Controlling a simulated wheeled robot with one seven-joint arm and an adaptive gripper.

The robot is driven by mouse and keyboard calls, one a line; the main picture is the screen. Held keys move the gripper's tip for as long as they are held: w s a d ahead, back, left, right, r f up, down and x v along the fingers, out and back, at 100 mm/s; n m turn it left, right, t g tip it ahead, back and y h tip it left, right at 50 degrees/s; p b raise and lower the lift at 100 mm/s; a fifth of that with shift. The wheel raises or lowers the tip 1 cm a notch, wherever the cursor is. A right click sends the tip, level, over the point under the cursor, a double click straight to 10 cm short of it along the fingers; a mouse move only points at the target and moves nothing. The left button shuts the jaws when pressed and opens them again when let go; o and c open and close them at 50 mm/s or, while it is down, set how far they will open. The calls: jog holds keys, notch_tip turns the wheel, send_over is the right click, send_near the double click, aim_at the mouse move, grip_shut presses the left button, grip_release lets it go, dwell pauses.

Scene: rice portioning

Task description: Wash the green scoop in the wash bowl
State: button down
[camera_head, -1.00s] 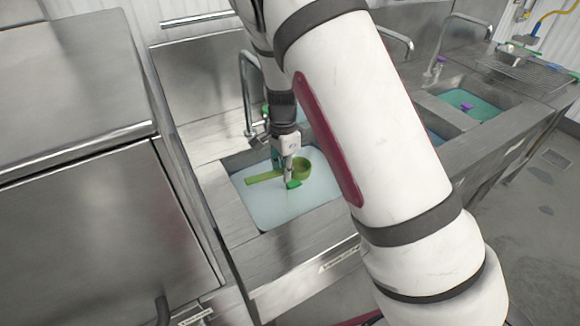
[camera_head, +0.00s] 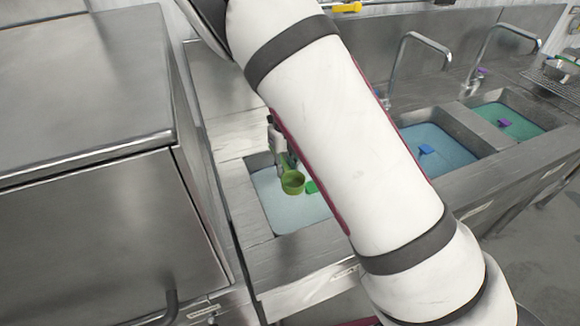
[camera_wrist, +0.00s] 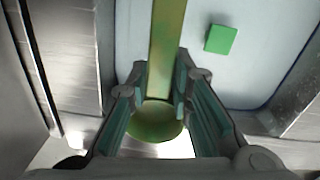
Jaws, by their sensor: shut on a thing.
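The green scoop (camera_head: 292,183) is over the left sink basin (camera_head: 263,217), which holds pale, cloudy water. In the head view its round cup hangs low and its handle slants up to my gripper (camera_head: 281,150). Part of the gripper is hidden behind my arm. In the wrist view the scoop (camera_wrist: 167,40) runs between the two fingers, and my gripper (camera_wrist: 163,88) is shut on it. A green block (camera_head: 312,187) lies in the basin beside the cup; it also shows in the wrist view (camera_wrist: 220,39). I cannot tell whether the cup touches the water.
A middle basin (camera_head: 440,147) holds blue water with a blue block (camera_head: 426,149). A right basin (camera_head: 510,120) holds green water with a purple block (camera_head: 505,122). Taps (camera_head: 405,65) stand behind them. A large steel cabinet (camera_head: 90,150) borders the left basin.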

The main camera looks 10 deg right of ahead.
jog(key=shift+f, duration=0.65)
jog(key=shift+f+b, duration=5.05)
jog(key=shift+f, duration=5.65)
jog(key=shift+r+p, duration=5.4)
jog(key=shift+r, duration=6)
